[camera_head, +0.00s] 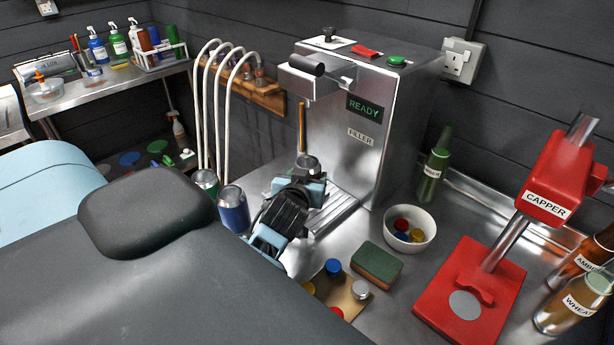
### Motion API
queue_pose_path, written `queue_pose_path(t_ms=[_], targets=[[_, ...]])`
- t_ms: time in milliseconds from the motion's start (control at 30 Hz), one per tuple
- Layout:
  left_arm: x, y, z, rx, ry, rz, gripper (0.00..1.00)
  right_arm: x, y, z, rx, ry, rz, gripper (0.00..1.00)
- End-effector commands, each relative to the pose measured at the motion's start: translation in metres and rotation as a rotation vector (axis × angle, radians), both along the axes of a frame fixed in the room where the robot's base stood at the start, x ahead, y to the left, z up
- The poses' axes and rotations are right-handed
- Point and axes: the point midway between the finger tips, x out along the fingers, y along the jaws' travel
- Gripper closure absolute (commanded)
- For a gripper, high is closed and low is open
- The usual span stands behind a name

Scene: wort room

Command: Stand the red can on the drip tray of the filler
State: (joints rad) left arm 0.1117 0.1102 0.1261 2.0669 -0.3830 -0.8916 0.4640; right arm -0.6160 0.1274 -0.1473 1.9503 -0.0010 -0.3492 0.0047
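The steel filler (370,130) stands at the middle of the counter, its READY display lit green. Its slatted drip tray (335,212) sits at its foot, partly behind my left gripper (300,186). A can with a silver top (308,163) shows just beyond the gripper fingers, below the spout. Its side is hidden, so its colour and whether it touches the tray cannot be told. The fingers are at this can, but their grip is hidden. No red can side is visible. My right gripper is not in view.
A green can (206,181) and a blue can (233,208) stand left of the gripper. A sponge (378,262), a bowl of caps (410,222), a green bottle (432,172) and the red capper (470,290) stand to the right. My dark arm covers the lower left.

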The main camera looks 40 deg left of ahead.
Motion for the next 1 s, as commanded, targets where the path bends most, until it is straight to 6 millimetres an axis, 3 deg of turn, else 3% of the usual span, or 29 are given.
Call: queue_pose_path(t_ms=[67,100,300,667,1000], targets=[[0.0,0.0,0.0,0.0,-0.001,0.0,0.62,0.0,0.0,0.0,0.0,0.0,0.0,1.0],[0.0,0.0,0.0,0.0,-0.001,0.0,0.39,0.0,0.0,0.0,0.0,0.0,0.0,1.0],[0.0,0.0,0.0,0.0,-0.001,0.0,0.16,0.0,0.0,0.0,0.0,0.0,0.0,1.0],[-0.005,-0.003,0.001,0.0,0.0,-0.001,0.16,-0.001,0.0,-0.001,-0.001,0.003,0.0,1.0],[-0.044,-0.023,0.014,-0.002,0.0,0.0,0.16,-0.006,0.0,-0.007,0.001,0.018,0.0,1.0]])
